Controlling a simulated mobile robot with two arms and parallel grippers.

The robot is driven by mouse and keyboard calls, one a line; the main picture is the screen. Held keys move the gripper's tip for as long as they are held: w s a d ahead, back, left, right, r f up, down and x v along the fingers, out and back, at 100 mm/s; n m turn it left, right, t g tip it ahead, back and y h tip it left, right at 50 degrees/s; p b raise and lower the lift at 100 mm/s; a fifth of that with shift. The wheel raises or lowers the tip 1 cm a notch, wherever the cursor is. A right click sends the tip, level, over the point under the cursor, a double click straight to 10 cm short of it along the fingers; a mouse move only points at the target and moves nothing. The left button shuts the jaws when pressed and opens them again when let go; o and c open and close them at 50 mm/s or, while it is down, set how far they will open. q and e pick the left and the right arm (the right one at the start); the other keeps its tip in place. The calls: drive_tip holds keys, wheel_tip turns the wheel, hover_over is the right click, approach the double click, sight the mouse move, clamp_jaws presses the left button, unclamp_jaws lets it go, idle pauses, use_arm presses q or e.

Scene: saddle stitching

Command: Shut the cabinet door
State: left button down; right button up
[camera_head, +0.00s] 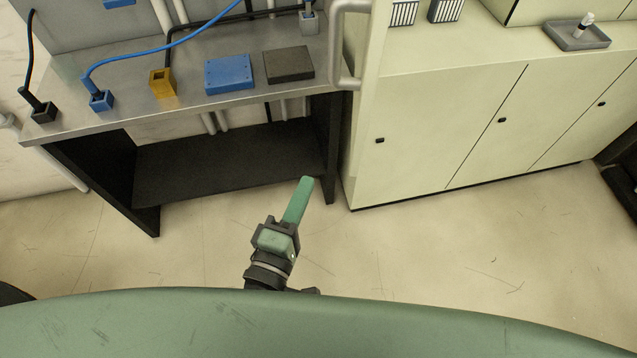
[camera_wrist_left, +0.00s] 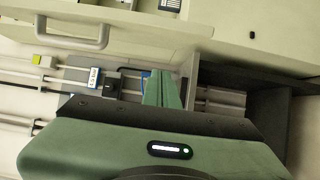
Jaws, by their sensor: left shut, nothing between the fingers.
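A cream door panel (camera_head: 375,45) with a large cream bar handle (camera_head: 345,50) shows nearly edge-on at the top middle of the head view, at the left end of the cream cabinets. It seems to stand open; its hinge side is out of view. The handle (camera_wrist_left: 75,32) also shows at the upper left of the left wrist view. My left gripper (camera_head: 306,182) is shut and empty, below and left of the handle and apart from it. Its green fingers (camera_wrist_left: 162,88) show in the left wrist view. My right gripper is in neither view.
A metal workbench (camera_head: 130,108) stands left, with cables, a blue block (camera_head: 229,74) and a dark block (camera_head: 289,65). Low cream cabinets (camera_head: 430,130) with shut doors stand right, bearing a grey tray (camera_head: 570,40). The floor (camera_head: 420,240) before them is clear.

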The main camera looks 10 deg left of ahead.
use_arm(q)
drive_tip(key=w+d+p, duration=0.2)
drive_tip(key=w+d, duration=0.4)
drive_tip(key=w, duration=0.2)
drive_tip(key=shift+w+p, duration=0.25)
drive_tip(key=shift+p, duration=0.15)
drive_tip(key=shift+d, duration=0.1)
